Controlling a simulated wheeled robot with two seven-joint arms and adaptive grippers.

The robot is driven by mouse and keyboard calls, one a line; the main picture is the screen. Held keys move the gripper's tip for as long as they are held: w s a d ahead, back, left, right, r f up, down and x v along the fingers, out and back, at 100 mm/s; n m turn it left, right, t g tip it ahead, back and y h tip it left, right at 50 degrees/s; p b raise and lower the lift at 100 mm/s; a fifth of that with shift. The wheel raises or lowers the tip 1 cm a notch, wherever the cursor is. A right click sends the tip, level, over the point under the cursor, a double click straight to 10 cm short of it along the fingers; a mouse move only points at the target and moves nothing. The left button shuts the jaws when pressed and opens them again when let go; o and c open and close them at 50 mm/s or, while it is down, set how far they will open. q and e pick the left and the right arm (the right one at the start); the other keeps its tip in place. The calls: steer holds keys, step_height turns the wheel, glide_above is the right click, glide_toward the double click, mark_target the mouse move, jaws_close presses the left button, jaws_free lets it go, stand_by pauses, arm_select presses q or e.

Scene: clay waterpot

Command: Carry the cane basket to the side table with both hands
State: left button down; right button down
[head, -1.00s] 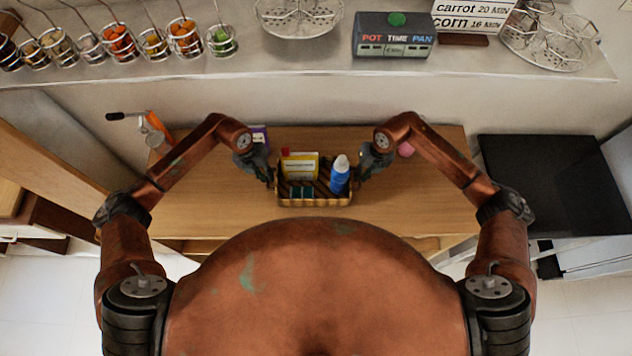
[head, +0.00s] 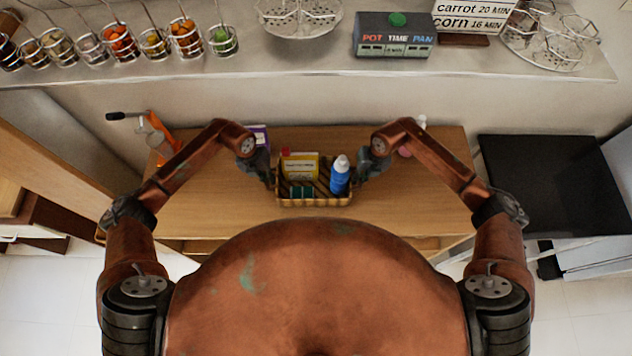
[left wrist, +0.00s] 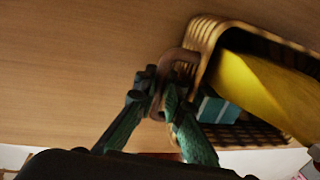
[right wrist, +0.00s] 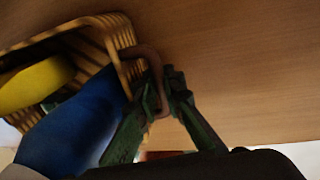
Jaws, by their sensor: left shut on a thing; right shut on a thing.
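The cane basket (head: 315,201) is in the middle of the head view, over the wooden table top (head: 220,205). It holds a yellow box (head: 300,167), a blue bottle with a white cap (head: 340,178) and small teal items (head: 301,192). My left gripper (head: 270,180) is shut on the basket's left handle, which shows in the left wrist view (left wrist: 165,92). My right gripper (head: 360,180) is shut on the right handle, seen in the right wrist view (right wrist: 158,90). I cannot tell whether the basket touches the table top.
An orange-handled tool (head: 160,135) stands at the table's back left. A shelf (head: 300,70) with jars and racks runs behind. A black-topped unit (head: 545,185) stands at right.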

arm_select(q)
steer(key=shift+r, duration=0.25)
arm_select(e)
steer(key=shift+r, duration=0.25)
